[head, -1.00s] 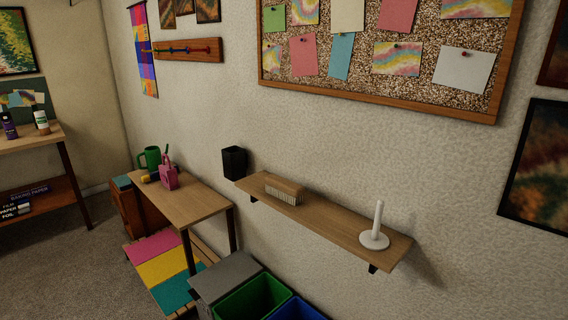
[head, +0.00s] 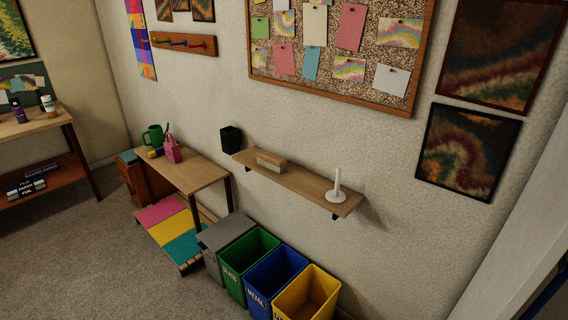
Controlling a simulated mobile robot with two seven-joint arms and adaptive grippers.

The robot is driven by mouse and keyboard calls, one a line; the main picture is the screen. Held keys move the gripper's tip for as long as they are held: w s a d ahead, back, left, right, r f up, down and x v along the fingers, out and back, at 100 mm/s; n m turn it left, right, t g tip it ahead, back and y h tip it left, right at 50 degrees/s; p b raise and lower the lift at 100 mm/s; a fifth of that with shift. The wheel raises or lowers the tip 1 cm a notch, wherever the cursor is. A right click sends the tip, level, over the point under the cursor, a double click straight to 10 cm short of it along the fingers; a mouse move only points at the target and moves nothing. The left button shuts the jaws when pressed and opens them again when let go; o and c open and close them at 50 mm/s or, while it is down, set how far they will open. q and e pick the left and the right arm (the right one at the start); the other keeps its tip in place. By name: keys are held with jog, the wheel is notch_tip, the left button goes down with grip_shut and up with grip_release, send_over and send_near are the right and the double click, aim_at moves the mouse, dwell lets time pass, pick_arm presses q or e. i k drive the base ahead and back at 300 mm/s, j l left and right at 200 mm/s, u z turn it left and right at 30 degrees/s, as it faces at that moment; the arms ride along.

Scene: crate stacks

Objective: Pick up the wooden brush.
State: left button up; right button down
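The wooden brush (head: 270,161) lies on a narrow wooden wall shelf (head: 300,180), left of the shelf's middle. It has a brown wooden back on top and pale bristles below. Neither of my grippers shows in the head view.
Below the shelf stand a grey bin (head: 224,236), a green bin (head: 249,262), a blue bin (head: 275,279) and a yellow bin (head: 307,293). A small wooden table (head: 190,172) is to the left. The carpet (head: 120,270) in front is clear.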

aim_at(276, 162)
jog(key=i+j+z, duration=0.1)
jog(key=z, duration=0.3)
jog(key=i+j+z, duration=0.1)
jog(key=z, duration=0.3)
jog(key=j+z, duration=0.25)
jog(key=z, duration=0.15)
jog(key=i+j+z, duration=0.1)
jog(key=j+z, duration=0.15)
jog(key=j, duration=0.25)
jog(key=j+z, duration=0.25)
jog(key=j, duration=0.3)
jog(key=j+z, duration=0.15)
jog(key=j, duration=0.9)
